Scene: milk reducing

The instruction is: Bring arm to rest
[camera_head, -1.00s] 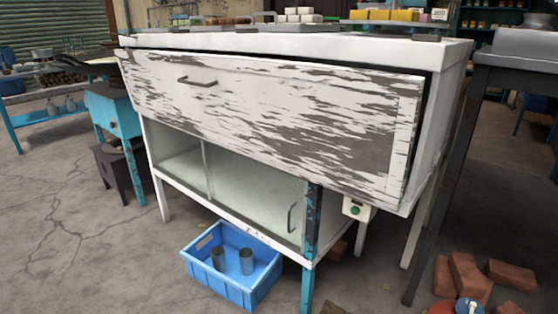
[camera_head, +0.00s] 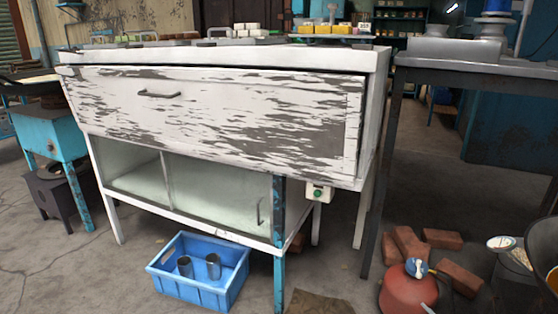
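Neither of my grippers nor my arms show in the head view. The view is filled by a white cabinet with peeling paint (camera_head: 230,110) with a shut front panel and a dark handle (camera_head: 160,94). Below it is a glass-fronted compartment (camera_head: 215,190) with its own small handle. Whether my grippers hold anything cannot be seen.
A blue crate (camera_head: 160,280) with two metal cups stands on the floor below the cabinet. Bricks (camera_head: 442,239) and a red gas cylinder (camera_head: 405,290) lie at the lower right. A blue stove stand (camera_head: 50,130) is at left, a metal table (camera_head: 460,70) at right.

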